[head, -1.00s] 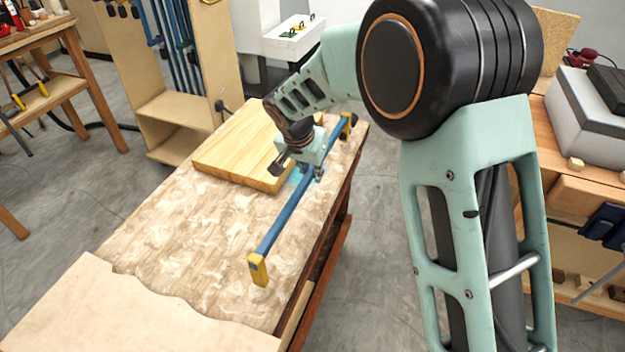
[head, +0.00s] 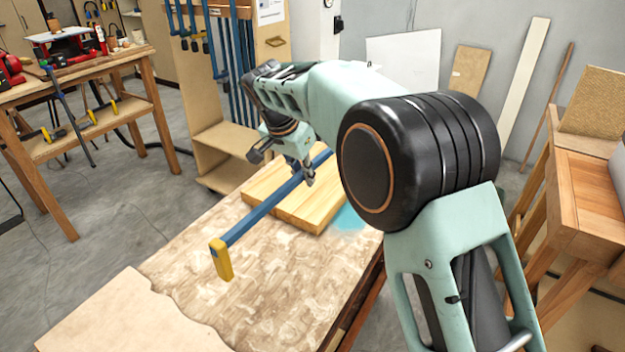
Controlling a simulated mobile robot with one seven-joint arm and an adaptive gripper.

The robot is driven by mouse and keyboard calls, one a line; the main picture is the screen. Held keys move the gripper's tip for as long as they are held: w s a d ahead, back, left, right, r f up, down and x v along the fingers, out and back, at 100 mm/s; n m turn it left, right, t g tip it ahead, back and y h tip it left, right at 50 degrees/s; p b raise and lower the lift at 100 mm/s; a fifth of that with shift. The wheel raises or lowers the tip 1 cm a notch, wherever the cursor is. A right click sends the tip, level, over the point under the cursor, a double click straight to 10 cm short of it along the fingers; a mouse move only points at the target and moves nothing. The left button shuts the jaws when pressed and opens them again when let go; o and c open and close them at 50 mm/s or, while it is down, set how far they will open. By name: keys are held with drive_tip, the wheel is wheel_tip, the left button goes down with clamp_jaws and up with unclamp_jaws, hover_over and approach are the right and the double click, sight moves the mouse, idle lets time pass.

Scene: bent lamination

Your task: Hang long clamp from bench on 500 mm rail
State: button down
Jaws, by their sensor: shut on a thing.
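A long blue clamp (head: 262,222) with a yellow end jaw (head: 221,260) is held above the bench (head: 285,285). My gripper (head: 305,178) is shut on the clamp's bar, and the bar slants from lower left to upper right. The clamp's far end is hidden behind my arm. A clamp rack (head: 222,143) stands behind the bench, with several blue clamps (head: 238,70) hanging from its upper part. I cannot tell which of its rails is the 500 mm one.
A pale wood panel (head: 300,212) lies on the bench under the clamp. A wooden table (head: 90,70) with tools and yellow-ended clamps stands at the left. A wooden cabinet (head: 590,180) stands at the right. Grey floor is free left of the bench.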

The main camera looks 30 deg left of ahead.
wheel_tip(320, 180, up, 6)
drive_tip(key=p, duration=0.4)
drive_tip(key=shift+a+r, duration=0.1)
drive_tip(key=shift+r, duration=0.1)
drive_tip(key=shift+w+f, duration=0.1)
